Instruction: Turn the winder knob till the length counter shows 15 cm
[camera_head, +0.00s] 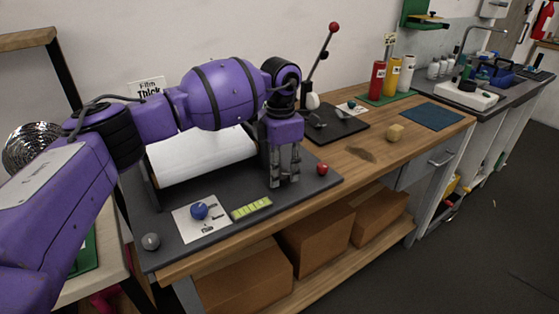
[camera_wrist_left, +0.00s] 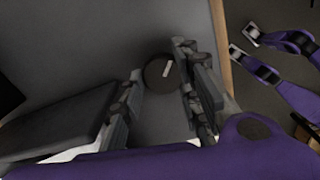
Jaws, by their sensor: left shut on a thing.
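The winder knob (camera_wrist_left: 160,72) is a dark round knob with a white mark, seen in the left wrist view. My left gripper (camera_wrist_left: 158,88) has its fingers on either side of it, shut on it. In the head view my left gripper (camera_head: 284,182) points straight down at the right part of the dark grey film station (camera_head: 220,238), and its fingers hide the knob. The length counter (camera_head: 252,208) is a yellow-green strip display at the station's front; its reading is too small to make out. A white film roll (camera_head: 200,156) lies behind, partly covered by my arm. My right gripper is not in view.
A blue knob (camera_head: 199,211) sits on a white label card. A grey ball (camera_head: 151,241) and a red ball (camera_head: 322,168) are at the station's front corners. A lever press (camera_head: 338,124) stands to the right.

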